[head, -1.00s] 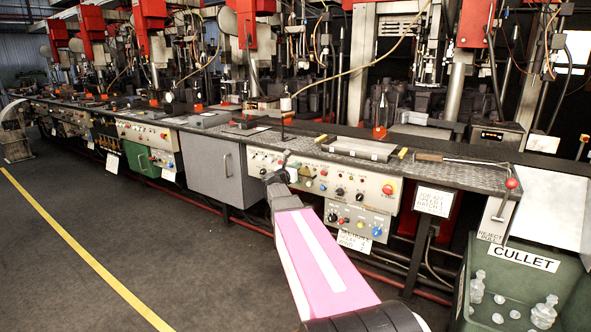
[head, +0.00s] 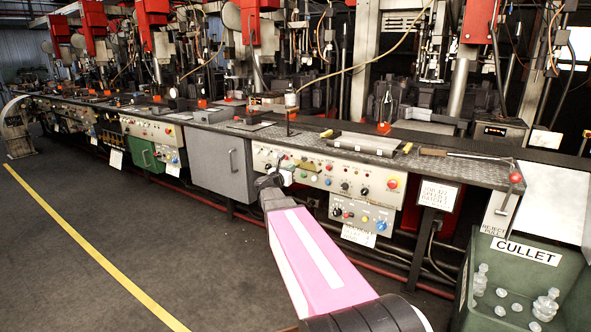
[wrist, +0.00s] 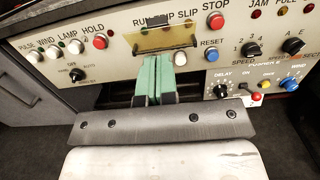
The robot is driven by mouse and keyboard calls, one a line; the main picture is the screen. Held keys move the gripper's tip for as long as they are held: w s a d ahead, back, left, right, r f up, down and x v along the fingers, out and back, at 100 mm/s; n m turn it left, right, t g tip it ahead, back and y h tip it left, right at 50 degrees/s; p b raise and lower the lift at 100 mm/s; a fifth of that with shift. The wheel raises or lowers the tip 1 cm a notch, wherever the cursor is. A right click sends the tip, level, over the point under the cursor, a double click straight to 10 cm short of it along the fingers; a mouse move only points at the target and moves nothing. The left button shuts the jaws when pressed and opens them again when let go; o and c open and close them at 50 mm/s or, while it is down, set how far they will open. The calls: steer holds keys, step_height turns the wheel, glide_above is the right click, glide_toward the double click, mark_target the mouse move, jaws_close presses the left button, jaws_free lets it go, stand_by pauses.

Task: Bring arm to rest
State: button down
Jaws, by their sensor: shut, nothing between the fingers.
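My gripper (wrist: 161,80) shows in the wrist view with its two green-padded fingers together and nothing between them. It points at the control panel (wrist: 110,50), with the fingertips in front of the panel's lower middle; I cannot tell how close they are. In the head view my pink and white arm reaches up from the bottom, and its end (head: 272,182) is in front of the left part of the same panel. The fingers are too small to make out there.
A metal-topped bench (head: 470,173) runs above the panel, with a long-handled tool (head: 455,156) on it. A green cullet bin (head: 560,285) holding clear glass pieces stands at the lower right. The floor left of the yellow line (head: 90,245) is clear.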

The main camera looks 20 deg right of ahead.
steer(key=a+f+n+t+y, duration=0.3)
steer(key=a+n+t+y, duration=0.3)
steer(key=a+n+y, duration=0.9)
steer(key=s+a+f+n+g+y, duration=0.1)
steer(key=s+a+f+n+g, duration=0.15)
steer(key=f+n, duration=0.4)
steer(key=s+a+f+n+g+y, duration=0.1)
steer(key=s+a+f+n+g, duration=0.2)
steer(key=n, duration=0.7)
steer(key=s+d+f+n+g+h, duration=0.1)
steer(key=s+d+f+n+g, duration=0.1)
steer(key=s+f+n+g, duration=0.4)
steer(key=s+d+f+n+g+h, duration=0.1)
steer(key=s+f+n+g, duration=0.5)
steer(key=s, duration=0.9)
step_height(320, 180, down, 2)
steer(key=d+n, duration=0.1)
steer(key=n, duration=0.2)
steer(key=shift+s+f, duration=0.15)
steer(key=shift+f, duration=0.1)
